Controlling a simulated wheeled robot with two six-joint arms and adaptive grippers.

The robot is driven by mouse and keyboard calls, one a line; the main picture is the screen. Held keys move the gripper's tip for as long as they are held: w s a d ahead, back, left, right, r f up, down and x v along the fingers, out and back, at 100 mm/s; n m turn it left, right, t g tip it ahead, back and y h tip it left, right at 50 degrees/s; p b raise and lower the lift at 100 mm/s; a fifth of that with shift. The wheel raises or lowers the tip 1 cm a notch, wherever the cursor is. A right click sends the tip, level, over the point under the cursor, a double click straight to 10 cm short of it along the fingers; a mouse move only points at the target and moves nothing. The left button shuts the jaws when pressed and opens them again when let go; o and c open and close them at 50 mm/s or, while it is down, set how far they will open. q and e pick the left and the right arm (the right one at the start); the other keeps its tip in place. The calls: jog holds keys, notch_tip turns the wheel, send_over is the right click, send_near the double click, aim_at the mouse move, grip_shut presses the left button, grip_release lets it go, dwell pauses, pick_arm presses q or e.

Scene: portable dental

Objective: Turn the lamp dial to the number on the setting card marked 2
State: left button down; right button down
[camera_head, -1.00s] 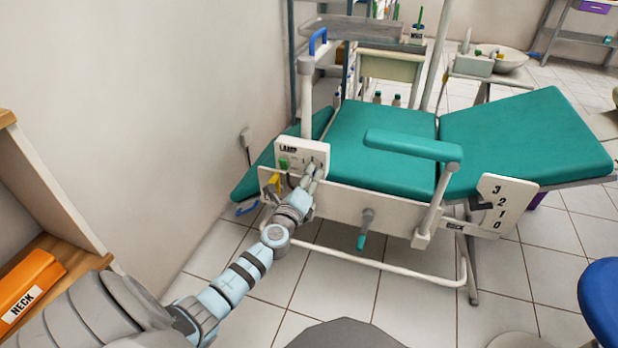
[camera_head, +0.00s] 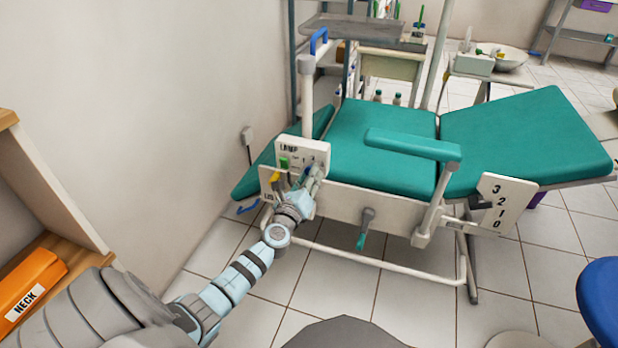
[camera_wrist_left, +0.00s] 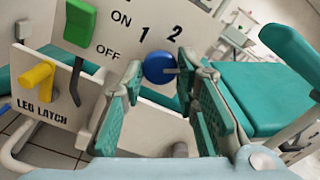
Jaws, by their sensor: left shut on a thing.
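The white lamp panel (camera_head: 318,152) is fixed to the near left end of the dental chair, marked LAMP. Its blue dial (camera_wrist_left: 160,67) shows in the left wrist view, with the numbers 1 and 2 printed above it and ON and OFF to the left. My left gripper (camera_head: 312,172) is at this panel, its green-padded fingers on either side of the dial. It is shut on the dial. A short pointer seems to stick out right of the dial, partly behind a finger. I see no setting card marked 2. My right gripper is out of view.
A green switch (camera_wrist_left: 80,22) and a yellow lever (camera_wrist_left: 38,75) on the LEG LATCH plate (camera_wrist_left: 50,108) sit close left of the fingers. The green armrest (camera_head: 412,145) is to the right. A plate numbered 3 to 0 (camera_head: 508,203) hangs farther right.

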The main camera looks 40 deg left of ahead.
pick_arm(q)
jog(key=c, duration=1.3)
grip_release()
jog(key=v, duration=1.2)
